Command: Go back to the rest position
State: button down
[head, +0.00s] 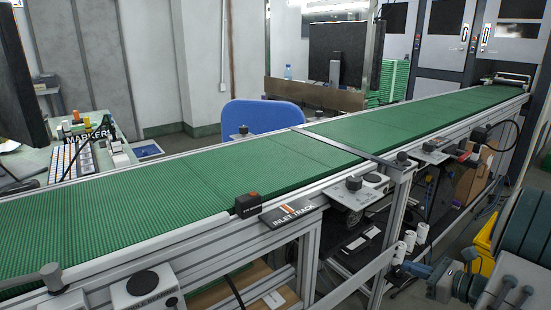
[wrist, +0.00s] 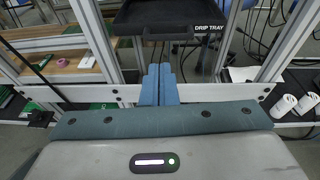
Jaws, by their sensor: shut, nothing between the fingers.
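My gripper (wrist: 160,72) shows in the wrist view, its two blue-grey fingers pressed together with nothing between them. It points toward the metal frame under the conveyor, just below a black drip tray (wrist: 185,20). I cannot tell whether the fingertips touch the frame.
A long green conveyor (head: 255,170) crosses the head view, with an inlet track plate (head: 289,215) on its near side. A blue chair (head: 262,116) stands behind it.

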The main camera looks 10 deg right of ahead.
jog(key=s+a+r+n+g+p, duration=0.3)
jog(key=a+r+n+g+p, duration=0.3)
jog(key=a+r, duration=0.4)
jog(key=s+a+r+n+g+p, duration=0.35)
jog(key=a+r+n+p, duration=0.4)
jog(key=a, duration=0.45)
jog(key=s+a+r+n+h+p, duration=0.2)
jog(key=s+r+n+h+p, duration=0.2)
jog(key=r+n+p, duration=0.3)
jog(key=s+a+r+n+h+p, duration=0.3)
jog(key=s+r+n+h+p, duration=0.1)
jog(key=r+n+p, duration=0.3)
notch_tip(320, 180, up, 3)
jog(key=shift+s+f+n, duration=0.1)
jog(key=shift+s+n, duration=0.55)
jog(key=shift+n, duration=0.1)
jog(key=shift+a+g, duration=0.1)
jog(key=shift+g, duration=0.15)
